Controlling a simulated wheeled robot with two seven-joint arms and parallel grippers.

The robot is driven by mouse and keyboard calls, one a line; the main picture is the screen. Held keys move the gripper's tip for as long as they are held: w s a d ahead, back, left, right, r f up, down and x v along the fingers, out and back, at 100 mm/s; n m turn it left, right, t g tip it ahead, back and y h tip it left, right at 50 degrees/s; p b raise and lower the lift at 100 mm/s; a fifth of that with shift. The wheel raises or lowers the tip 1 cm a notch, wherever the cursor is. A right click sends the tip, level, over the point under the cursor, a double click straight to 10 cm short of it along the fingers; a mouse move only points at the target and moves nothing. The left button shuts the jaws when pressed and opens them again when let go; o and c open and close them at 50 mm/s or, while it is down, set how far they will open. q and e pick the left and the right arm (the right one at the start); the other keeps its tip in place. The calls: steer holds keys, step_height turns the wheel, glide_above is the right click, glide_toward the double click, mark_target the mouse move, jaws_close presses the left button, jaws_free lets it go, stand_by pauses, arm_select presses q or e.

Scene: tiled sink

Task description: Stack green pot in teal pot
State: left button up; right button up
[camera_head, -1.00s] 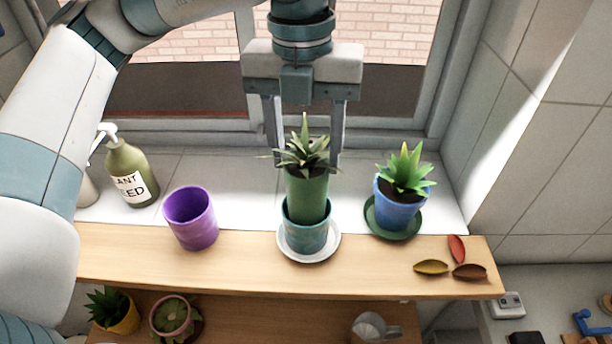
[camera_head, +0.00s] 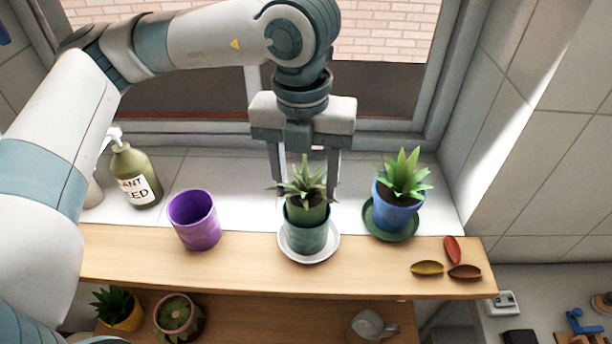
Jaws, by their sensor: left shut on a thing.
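The green pot (camera_head: 307,214) holds a spiky plant (camera_head: 303,186) and sits upright inside the teal pot (camera_head: 306,238). Only its upper part shows above the teal rim; the rest is hidden inside. The teal pot stands on a white saucer (camera_head: 325,252) on the wooden shelf. My left gripper (camera_head: 306,186) comes down from above and behind, its two fingers on either side of the plant, shut on the green pot. The fingertips are partly hidden behind the leaves and pot. My right gripper is not in view.
A purple pot (camera_head: 194,220) stands to the left, a blue pot (camera_head: 397,208) with a plant on a green saucer to the right. An olive pump bottle (camera_head: 135,176) stands at the back left. Dry leaves (camera_head: 427,268) lie on the shelf's right end.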

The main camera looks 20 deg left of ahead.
arm_select(q)
steer(key=shift+f+b, duration=0.2)
steer(key=shift+b, duration=0.2)
steer(key=o, duration=1.6)
steer(key=shift+r, duration=0.1)
